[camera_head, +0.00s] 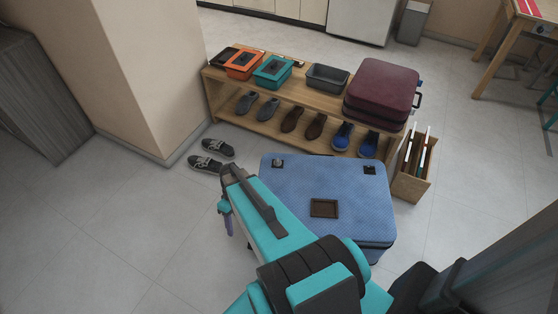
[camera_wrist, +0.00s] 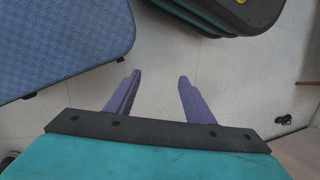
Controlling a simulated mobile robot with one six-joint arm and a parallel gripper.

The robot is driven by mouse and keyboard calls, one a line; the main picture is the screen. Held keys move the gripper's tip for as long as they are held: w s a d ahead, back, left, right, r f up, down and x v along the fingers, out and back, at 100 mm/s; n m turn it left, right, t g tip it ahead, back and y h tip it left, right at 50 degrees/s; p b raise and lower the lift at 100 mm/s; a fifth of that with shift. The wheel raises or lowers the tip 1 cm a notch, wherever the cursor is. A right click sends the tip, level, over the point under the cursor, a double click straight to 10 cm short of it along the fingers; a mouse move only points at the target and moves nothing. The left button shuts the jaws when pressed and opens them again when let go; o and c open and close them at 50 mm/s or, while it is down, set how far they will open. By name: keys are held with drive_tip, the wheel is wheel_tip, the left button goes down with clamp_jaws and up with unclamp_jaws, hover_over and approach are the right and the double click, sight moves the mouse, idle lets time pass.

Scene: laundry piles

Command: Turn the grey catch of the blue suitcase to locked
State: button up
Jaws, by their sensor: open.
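The blue suitcase (camera_head: 284,188) lies flat on the floor in the middle of the head view, partly covered by my arm. My gripper (camera_head: 228,226) points down beside the suitcase's left side. In the wrist view its purple fingers (camera_wrist: 160,80) are apart and empty over bare floor, and the suitcase (camera_wrist: 60,40) shows at upper left without a catch.
A wooden shoe bench (camera_head: 310,92) behind the suitcase bears a maroon suitcase (camera_head: 381,88), bins and several shoes. A wooden rack (camera_head: 411,184) stands at right. The floor at left is clear.

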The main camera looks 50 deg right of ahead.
drive_tip(key=w+d+r+t, duration=0.1)
drive_tip(key=w+d, duration=0.1)
drive_tip(key=d, duration=0.4)
drive_tip(key=w+d+r+n+t+b, duration=0.1)
drive_tip(key=w+d, duration=0.2)
drive_tip(key=d, duration=0.3)
drive_tip(key=w+d+r+n+t+b, duration=0.1)
drive_tip(key=w+d+r, duration=0.1)
drive_tip(key=d, duration=0.4)
drive_tip(key=shift+w+d+y, duration=0.35)
drive_tip(key=shift+w+y, duration=0.05)
drive_tip(key=shift+w, duration=0.05)
drive_tip(key=d+r+n+t+b, duration=0.2)
drive_tip(key=d+r, duration=0.2)
drive_tip(key=d, duration=0.7)
wheel_tip(320, 180, up, 4)
drive_tip(key=n+t, duration=0.1)
hover_over(278, 160)
drive_tip(key=s+d, duration=0.4)
drive_tip(key=s, duration=0.1)
drive_tip(key=shift+w+a+h+b, duration=0.1)
drive_tip(key=shift+a+h+b, duration=0.2)
drive_tip(key=shift+h, duration=0.1)
drive_tip(key=shift+f, duration=0.15)
drive_tip(key=x, duration=1.3)
drive_tip(key=shift+w+a+f, duration=0.1)
drive_tip(key=shift+w+f, duration=0.05)
drive_tip(key=shift+f, duration=0.1)
